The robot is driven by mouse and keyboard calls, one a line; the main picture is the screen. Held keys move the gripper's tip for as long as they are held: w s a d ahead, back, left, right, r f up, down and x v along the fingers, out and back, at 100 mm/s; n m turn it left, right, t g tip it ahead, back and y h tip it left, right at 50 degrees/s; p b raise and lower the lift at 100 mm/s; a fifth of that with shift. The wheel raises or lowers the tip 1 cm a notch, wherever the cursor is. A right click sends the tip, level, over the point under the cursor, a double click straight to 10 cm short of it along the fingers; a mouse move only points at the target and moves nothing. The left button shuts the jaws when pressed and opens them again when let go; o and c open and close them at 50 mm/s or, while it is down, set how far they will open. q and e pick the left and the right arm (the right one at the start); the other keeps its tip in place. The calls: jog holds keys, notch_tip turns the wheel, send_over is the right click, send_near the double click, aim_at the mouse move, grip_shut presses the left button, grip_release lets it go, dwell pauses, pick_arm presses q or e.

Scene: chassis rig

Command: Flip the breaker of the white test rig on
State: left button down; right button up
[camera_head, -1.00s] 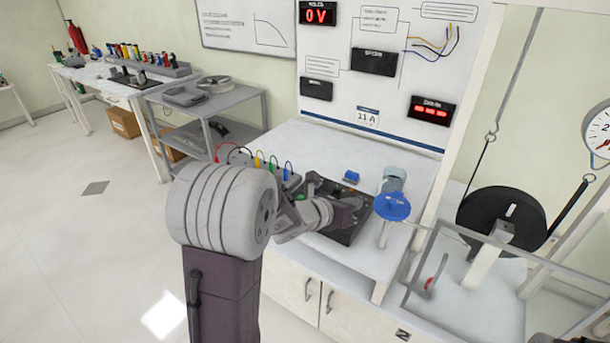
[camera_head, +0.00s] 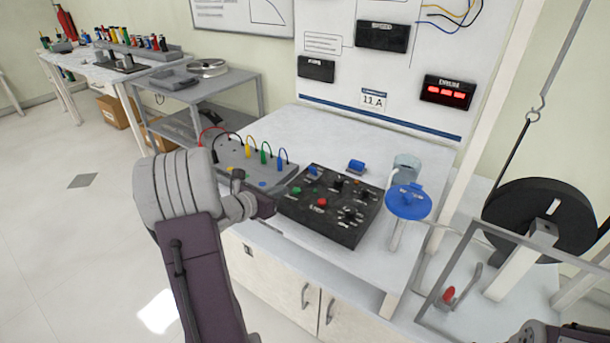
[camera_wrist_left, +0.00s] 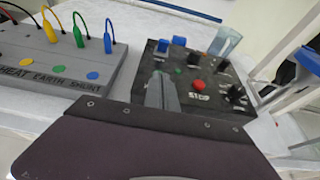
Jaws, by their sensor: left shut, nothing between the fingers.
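The white test rig (camera_head: 345,122) is a white bench with an upright white board behind it. A black control panel (camera_head: 335,233) lies on it, with a red button (camera_head: 322,202), several dark knobs and a small blue part (camera_head: 312,170) at its back left. The panel (camera_wrist_left: 222,98) and blue part (camera_wrist_left: 162,47) also show in the left wrist view. I cannot tell for sure which part is the breaker. My left gripper (camera_head: 268,205) is shut and empty at the panel's left edge; its fingers (camera_wrist_left: 163,90) hide part of the panel in the wrist view. My right gripper's fingers are not visible.
A grey terminal box (camera_head: 240,163) with coloured plugs stands left of the panel. A blue block (camera_head: 356,167) sits behind it. A blue disc (camera_head: 408,203) on a post and a clear jar (camera_head: 405,166) stand right. A framed guard and black drum (camera_head: 540,215) are further right.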

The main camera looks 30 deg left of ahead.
aim_at(298, 188)
pick_arm(q)
jog(key=x, duration=0.9)
jog(key=shift+w+d+f, duration=0.15)
jog(key=shift+w, duration=0.1)
jog(key=shift+w+d+r+p, duration=0.1)
jog(key=shift+w+r+p, duration=0.2)
jog(key=shift+w, duration=0.7)
jog(key=shift+w+r+p, duration=0.2)
jog(key=shift+w+r, duration=0.25)
jog(key=shift+w, duration=0.55)
